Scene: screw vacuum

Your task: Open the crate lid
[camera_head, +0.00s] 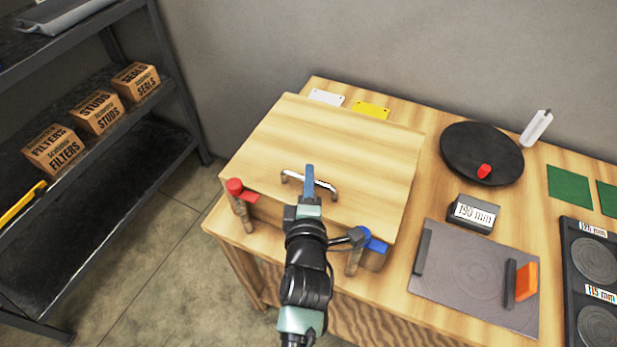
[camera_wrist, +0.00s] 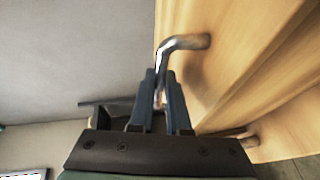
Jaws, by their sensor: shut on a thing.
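The crate lid (camera_head: 335,135) is a pale wooden panel on top of the crate at the left of the workbench. It looks closed. A curved metal handle (camera_head: 292,176) sits near its front edge. My gripper (camera_head: 309,184) reaches in from the front, with its blue fingers at the middle of the handle. In the wrist view the fingers (camera_wrist: 160,95) are closed around the handle's bar (camera_wrist: 183,43).
On the workbench to the right are a black disc (camera_head: 460,150) with a red piece, a white bottle (camera_head: 536,127), a grey plate (camera_head: 470,280) and a 190 mm block (camera_head: 472,214). A shelf with boxes (camera_head: 98,112) stands left. Bare wall is behind.

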